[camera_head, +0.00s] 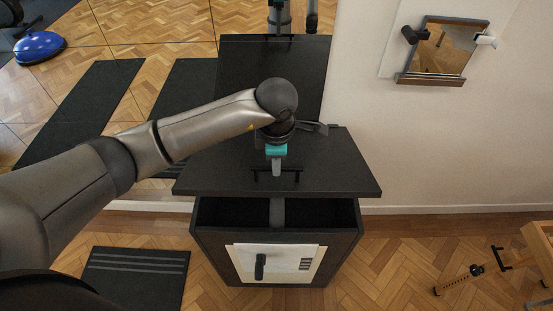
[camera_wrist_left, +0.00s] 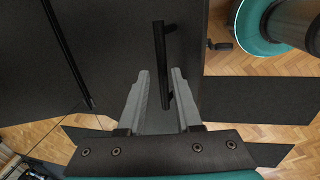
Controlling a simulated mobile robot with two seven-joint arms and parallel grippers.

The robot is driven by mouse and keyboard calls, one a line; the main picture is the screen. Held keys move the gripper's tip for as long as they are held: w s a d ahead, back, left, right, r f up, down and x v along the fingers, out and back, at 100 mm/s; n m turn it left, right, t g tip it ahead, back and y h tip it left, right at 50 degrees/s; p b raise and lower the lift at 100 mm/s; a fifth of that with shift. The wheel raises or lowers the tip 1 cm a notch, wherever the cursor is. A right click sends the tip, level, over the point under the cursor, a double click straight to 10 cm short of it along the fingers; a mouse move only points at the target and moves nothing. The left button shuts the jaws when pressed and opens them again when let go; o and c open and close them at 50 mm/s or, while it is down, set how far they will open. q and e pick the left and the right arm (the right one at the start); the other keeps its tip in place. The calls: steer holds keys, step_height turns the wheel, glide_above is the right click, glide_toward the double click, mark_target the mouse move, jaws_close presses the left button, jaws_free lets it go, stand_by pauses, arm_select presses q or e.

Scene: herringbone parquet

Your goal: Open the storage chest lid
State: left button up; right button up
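The black storage chest (camera_head: 345,245) stands in the middle of the head view, with a pale label panel (camera_head: 300,262) on its front. Its black lid (camera_head: 335,175) sits over it, and a dark gap with the chest's inside shows below the lid's front edge. A black bar handle (camera_head: 292,171) is on the lid; it also shows in the left wrist view (camera_wrist_left: 161,50). My left gripper (camera_head: 277,172) points down at the handle. In the wrist view its fingers (camera_wrist_left: 160,82) are apart, one on each side of the bar; contact is unclear. My right gripper is not in view.
A mirror-like wall (camera_head: 170,30) behind the chest reflects floor and chest. Black mats lie on the parquet, one at front left (camera_head: 135,278). A small framed mirror (camera_head: 443,50) hangs on the white wall. A wooden frame (camera_head: 540,245) stands at right. Floor between is free.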

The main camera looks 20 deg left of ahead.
arm_select(q)
steer(key=shift+r, duration=0.1)
steer(key=c, duration=0.4)
jaws_close()
steer(key=shift+w+r, duration=0.1)
stand_by(0.5)
